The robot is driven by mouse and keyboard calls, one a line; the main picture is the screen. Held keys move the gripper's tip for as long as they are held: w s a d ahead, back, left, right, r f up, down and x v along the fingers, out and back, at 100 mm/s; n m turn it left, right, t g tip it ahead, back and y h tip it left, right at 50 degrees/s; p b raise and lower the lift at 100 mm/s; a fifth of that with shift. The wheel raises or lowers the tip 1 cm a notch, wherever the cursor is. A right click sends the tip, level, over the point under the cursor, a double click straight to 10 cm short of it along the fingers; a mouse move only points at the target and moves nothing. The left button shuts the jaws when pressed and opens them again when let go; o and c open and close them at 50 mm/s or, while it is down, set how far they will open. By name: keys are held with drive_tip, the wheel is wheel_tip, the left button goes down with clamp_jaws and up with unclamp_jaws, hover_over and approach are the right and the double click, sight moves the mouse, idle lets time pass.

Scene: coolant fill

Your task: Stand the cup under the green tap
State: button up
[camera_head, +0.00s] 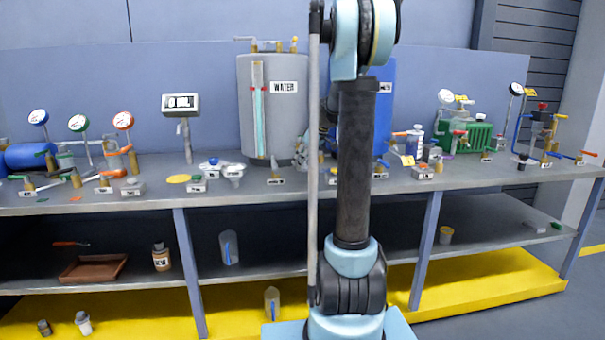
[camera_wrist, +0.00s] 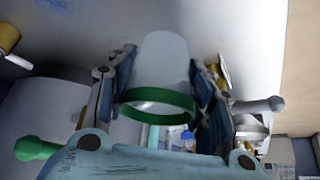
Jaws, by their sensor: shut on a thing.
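In the wrist view my gripper (camera_wrist: 162,78) is shut on a pale cup (camera_wrist: 162,58) with a green band (camera_wrist: 158,103) around it. The fingers press on it from both sides. A green rounded handle (camera_wrist: 36,149) shows at the lower left of the wrist view, left of the cup and apart from it; I cannot tell whether it belongs to the green tap. In the head view my arm hides my gripper and the cup, and I cannot make out the green tap there.
The bench (camera_head: 225,186) carries a grey water tank (camera_head: 283,120), a green machine (camera_head: 465,137) and several gauges and valves. A display on a post (camera_head: 181,104) stands left of the tank. A brown tray (camera_head: 93,268) and a clear container (camera_head: 229,248) are on the lower shelf.

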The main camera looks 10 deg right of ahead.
sight(303, 170)
drive_tip(key=shift+f, duration=2.1)
drive_tip(key=shift+f, duration=0.1)
drive_tip(key=o, duration=1.1)
drive_tip(key=v, duration=1.2)
drive_tip(key=s+a+f+m+h, duration=0.1)
drive_tip(key=s+a+f, duration=0.1)
drive_tip(key=s, duration=0.5)
drive_tip(key=s+a+f+m+g, duration=0.1)
drive_tip(key=s+f+m, duration=0.1)
drive_tip(key=s, duration=0.6)
drive_tip(key=s+a+f+m+h, duration=0.1)
drive_tip(key=s+a+f, duration=0.15)
drive_tip(key=s, duration=0.45)
drive_tip(key=s+f+m, duration=0.1)
drive_tip(key=s+f, duration=0.3)
drive_tip(key=s, duration=0.2)
drive_tip(key=s+d+f+m+h, duration=0.1)
drive_tip(key=s+f+m, duration=0.1)
drive_tip(key=s+f, duration=0.3)
drive_tip(key=s+f+m+g+h, duration=0.1)
drive_tip(key=s+f, duration=0.4)
drive_tip(key=s, duration=0.2)
drive_tip(key=shift+d+m, duration=0.25)
drive_tip(key=shift+m, duration=0.15)
